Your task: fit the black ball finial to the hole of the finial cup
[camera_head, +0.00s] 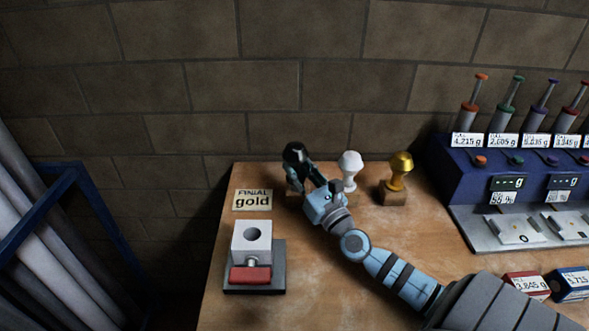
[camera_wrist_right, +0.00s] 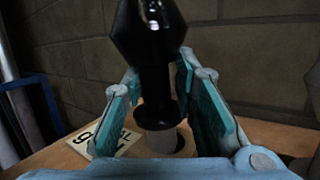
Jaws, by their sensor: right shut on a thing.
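The black ball finial (camera_head: 294,152) is at the back left of the bench, over its wooden block. My right gripper (camera_head: 299,171) is shut on its stem. In the right wrist view, the finial (camera_wrist_right: 150,35) stands roughly upright between the teal fingers (camera_wrist_right: 157,78). A grey peg (camera_wrist_right: 163,140) shows under its flange; I cannot tell if the peg's lower end is clear of the block. The finial cup (camera_head: 252,237), a pale block with a dark round hole on top, sits on a dark base with a red part in front. My left gripper is not in view.
A white finial (camera_head: 350,168) and a gold finial (camera_head: 399,170) stand on wooden blocks to the right. A blue dispenser unit (camera_head: 455,170) is at right. Bare bench lies between the cup and my arm.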

